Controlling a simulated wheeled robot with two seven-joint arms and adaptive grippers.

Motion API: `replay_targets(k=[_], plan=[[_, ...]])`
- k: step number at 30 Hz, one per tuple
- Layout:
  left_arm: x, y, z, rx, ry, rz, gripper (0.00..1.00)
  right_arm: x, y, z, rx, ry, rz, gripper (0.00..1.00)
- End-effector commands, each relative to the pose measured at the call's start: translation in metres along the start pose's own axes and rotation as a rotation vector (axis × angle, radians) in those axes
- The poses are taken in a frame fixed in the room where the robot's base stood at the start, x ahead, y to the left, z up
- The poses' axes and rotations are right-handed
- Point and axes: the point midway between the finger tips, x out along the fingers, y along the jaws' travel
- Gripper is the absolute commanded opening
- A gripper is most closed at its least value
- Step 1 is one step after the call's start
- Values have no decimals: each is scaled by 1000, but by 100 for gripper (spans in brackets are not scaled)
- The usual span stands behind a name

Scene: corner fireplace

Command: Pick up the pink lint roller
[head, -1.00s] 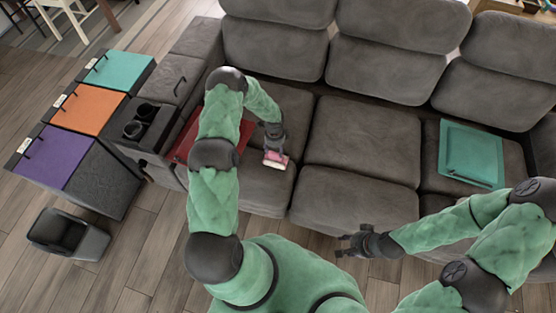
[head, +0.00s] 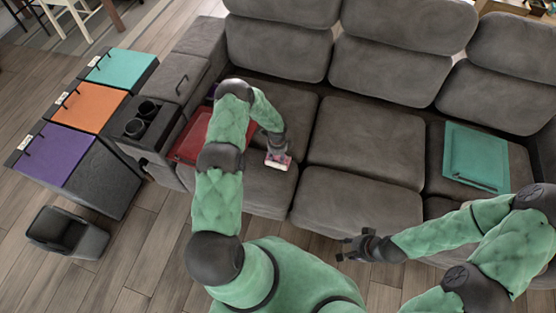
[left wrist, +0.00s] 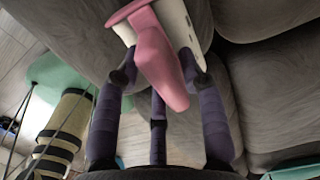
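The pink lint roller (head: 279,161), with a pink handle and a white roller, is on the left seat cushion of the grey sofa. In the left wrist view, the lint roller's pink handle (left wrist: 163,60) points toward the camera. My left gripper (head: 276,147) is right over the lint roller, partly covering it. In the left wrist view, the left gripper's purple fingers (left wrist: 160,82) are spread on either side of the handle, with gaps showing. My right gripper (head: 347,246) is open and empty in front of the sofa.
A red tray (head: 190,147) lies on the sofa's left end, beside my left arm. A teal tray (head: 474,158) lies on the right cushion. Bins with purple, orange and teal lids (head: 55,157) stand at left, near a grey open bin (head: 85,238). The middle cushion is clear.

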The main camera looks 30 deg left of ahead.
Motion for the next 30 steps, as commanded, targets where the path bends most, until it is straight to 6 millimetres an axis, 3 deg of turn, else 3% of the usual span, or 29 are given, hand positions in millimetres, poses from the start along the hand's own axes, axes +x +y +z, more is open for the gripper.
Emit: replay_targets(k=[1, 3, 17, 23, 30], plan=[[0, 0, 0, 0, 0, 0, 16, 0, 0, 0, 0, 0, 0, 40], [0, 0, 0, 0, 0, 0, 0, 0, 0, 0, 0, 0, 0, 40], [-7, -1, 0, 0, 0, -1, 0, -3, -1, 0, 0, 0, 0, 40], [-36, -2, 0, -1, 0, -3, 0, -14, -5, 0, 0, 0, 0, 40], [-76, 34, -3, 1, 0, 0, 0, -25, -9, 1, 0, 0, 0, 40]])
